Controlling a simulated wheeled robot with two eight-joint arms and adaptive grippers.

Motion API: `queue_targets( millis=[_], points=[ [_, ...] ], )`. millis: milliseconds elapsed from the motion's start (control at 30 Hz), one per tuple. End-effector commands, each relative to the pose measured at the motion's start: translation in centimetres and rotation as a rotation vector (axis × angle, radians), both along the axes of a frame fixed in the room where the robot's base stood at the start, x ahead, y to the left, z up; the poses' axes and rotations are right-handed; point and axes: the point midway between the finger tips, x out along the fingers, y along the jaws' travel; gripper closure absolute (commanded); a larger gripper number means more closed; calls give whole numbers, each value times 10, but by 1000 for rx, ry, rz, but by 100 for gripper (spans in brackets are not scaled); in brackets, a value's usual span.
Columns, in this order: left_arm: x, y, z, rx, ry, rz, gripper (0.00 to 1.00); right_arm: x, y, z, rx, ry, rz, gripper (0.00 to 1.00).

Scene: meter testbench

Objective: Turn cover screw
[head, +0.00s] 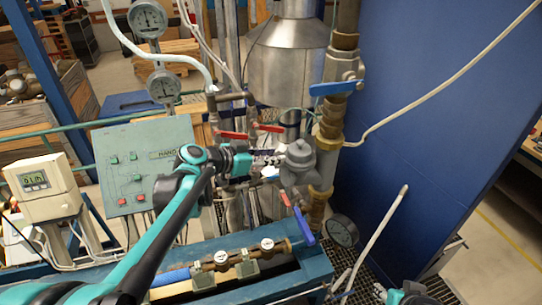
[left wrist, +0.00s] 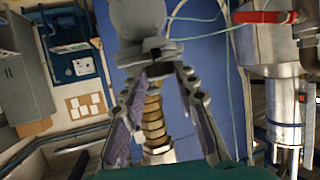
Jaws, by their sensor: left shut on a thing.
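A grey metal valve body (head: 299,165) stands in the pipework right of centre in the head view, with a rounded cap-like top. My left gripper (head: 270,167) reaches it from the left, at its left side. In the left wrist view the fingers of my left gripper (left wrist: 152,58) close in around a grey part of the valve (left wrist: 137,18), and they are shut on it. I take this held part to be the cover screw, but the fingers hide most of it. My right gripper does not show clearly; only a teal and dark part of my right arm is at the bottom edge.
A blue lever (head: 337,88) sits above the valve and red levers (head: 232,135) are behind my gripper. A blue-handled lever (head: 303,225) and a gauge (head: 342,231) are below. A control box (head: 140,165) stands left. A blue panel (head: 430,110) bounds the right.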

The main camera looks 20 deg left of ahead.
Motion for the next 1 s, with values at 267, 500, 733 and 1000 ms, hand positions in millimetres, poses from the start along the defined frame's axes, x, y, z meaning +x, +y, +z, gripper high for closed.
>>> queue_targets(
  millis=[267,500,733,1000],
  points=[
    [-3,-5,0,0,-1,120,100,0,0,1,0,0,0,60],
    [-4,-9,1,1,-3,292,100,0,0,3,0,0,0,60],
    [-5,-11,0,3,-3,406,100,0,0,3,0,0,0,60],
    [-5,-13,0,3,-3,494,100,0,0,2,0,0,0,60]
  ],
)
